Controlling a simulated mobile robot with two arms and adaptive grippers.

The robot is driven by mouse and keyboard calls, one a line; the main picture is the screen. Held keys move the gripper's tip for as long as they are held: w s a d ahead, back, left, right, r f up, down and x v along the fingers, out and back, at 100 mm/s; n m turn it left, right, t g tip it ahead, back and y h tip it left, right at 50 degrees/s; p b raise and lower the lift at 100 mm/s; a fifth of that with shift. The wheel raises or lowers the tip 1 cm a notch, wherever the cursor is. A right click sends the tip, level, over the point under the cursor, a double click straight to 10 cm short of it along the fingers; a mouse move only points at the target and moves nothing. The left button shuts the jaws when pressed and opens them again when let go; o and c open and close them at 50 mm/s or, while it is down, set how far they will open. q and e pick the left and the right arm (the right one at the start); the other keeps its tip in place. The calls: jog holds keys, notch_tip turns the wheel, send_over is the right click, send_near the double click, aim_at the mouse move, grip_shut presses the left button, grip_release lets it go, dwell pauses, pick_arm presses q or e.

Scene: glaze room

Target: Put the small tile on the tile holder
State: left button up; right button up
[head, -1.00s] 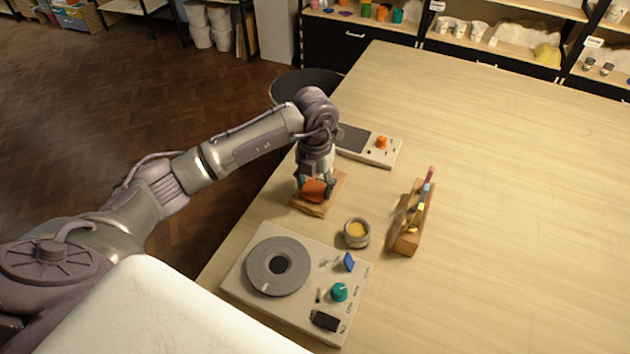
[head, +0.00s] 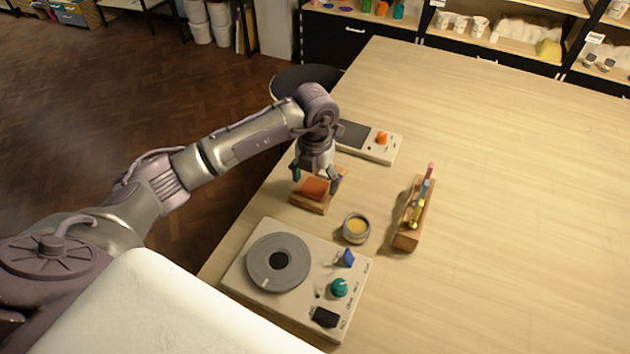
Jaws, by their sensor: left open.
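The small tile (head: 314,188) is orange and rests on a low wooden block (head: 311,206), which looks like the tile holder, near the table's left edge. My left gripper (head: 315,176) points down over the tile. Its fingers are spread apart to either side, slightly above and behind it, and hold nothing. The gripper hides part of the block's far side. My right gripper is not in view.
A grey control box with a round turntable (head: 262,275) stands in front. A small pot of yellow stuff (head: 356,229) and a wooden rack with coloured pieces (head: 406,240) stand to the right. A device with an orange knob (head: 368,151) lies behind. The table's right side (head: 530,220) is clear.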

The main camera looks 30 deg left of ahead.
aim_at(315, 186)
pick_arm(q)
notch_tip(315, 186, up, 12)
jog(key=b, duration=0.2)
jog(key=shift+f+b, duration=0.2)
jog(key=shift+b, duration=0.15)
jog(key=shift+f, duration=0.1)
